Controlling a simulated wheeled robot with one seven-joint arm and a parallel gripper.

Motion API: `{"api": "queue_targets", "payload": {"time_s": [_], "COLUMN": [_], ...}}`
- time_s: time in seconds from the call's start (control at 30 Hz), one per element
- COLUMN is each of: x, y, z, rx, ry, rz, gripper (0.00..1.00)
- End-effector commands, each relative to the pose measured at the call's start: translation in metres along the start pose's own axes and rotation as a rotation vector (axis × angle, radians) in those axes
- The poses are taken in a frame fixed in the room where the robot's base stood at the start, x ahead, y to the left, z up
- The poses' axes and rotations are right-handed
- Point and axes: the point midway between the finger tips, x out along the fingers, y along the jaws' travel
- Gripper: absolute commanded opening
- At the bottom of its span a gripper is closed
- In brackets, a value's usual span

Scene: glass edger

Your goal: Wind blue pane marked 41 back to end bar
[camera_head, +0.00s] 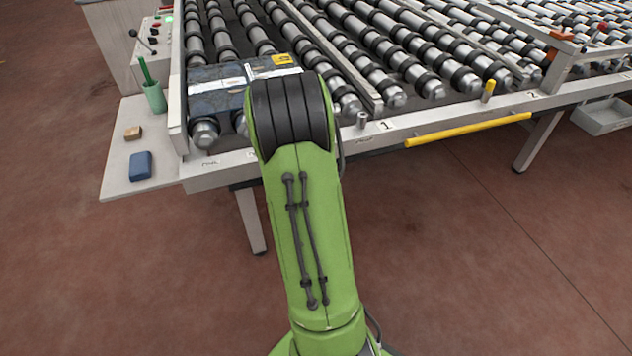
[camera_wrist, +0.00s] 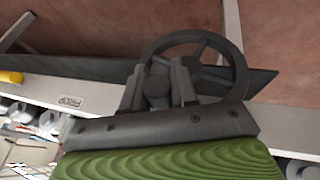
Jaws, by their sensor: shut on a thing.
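A dark blue pane (camera_head: 215,88) lies flat on the rollers in the leftmost lane, near the front rail. A pale strip crosses it and a yellow label (camera_head: 283,60) sits at its far right corner; the number is too small to read. My arm hides part of its right side. In the wrist view, my gripper (camera_wrist: 158,88) is shut on part of a dark spoked handwheel (camera_wrist: 196,37) beside the front rail (camera_wrist: 105,101). The head view hides the gripper and wheel behind my arm. I cannot tell which part is the end bar.
A side shelf at left holds a green cup (camera_head: 155,97), a blue block (camera_head: 140,166) and a small tan block (camera_head: 133,132). A yellow bar (camera_head: 468,130) runs along the front rail. A grey tray (camera_head: 604,117) is at right. The floor in front is clear.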

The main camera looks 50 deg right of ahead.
Motion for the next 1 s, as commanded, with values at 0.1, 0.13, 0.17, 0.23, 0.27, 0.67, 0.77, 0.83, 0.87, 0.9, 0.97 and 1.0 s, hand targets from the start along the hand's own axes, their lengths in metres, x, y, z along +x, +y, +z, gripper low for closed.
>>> {"api": "queue_targets", "payload": {"time_s": [0.1,0.13,0.17,0.23,0.27,0.67,0.77,0.83,0.87,0.9,0.97,1.0], "x": [-0.0004,-0.0008,-0.0013,-0.0022,-0.0026,-0.0046,-0.0045,-0.0044,-0.0044,-0.0043,-0.0042,-0.0042], "y": [-0.0058,-0.0065,-0.0068,-0.0077,-0.0078,-0.0095,-0.0095,-0.0095,-0.0096,-0.0096,-0.0096,-0.0096], "z": [0.0003,0.0002,0.0,-0.0002,-0.0002,-0.0001,0.0002,0.0003,0.0004,0.0005,0.0007,0.0008], "rx": [-0.033,-0.039,-0.045,-0.056,-0.06,-0.082,-0.083,-0.083,-0.083,-0.083,-0.083,-0.083], "ry": [-0.002,-0.002,-0.003,-0.003,-0.004,-0.008,-0.009,-0.01,-0.01,-0.01,-0.011,-0.011], "rz": [0.064,0.078,0.093,0.121,0.133,0.193,0.193,0.192,0.192,0.192,0.192,0.192], "gripper": [0.0,0.0,0.0,0.0,0.0,0.0,0.0,0.0,0.0,0.0,0.0,0.34]}}
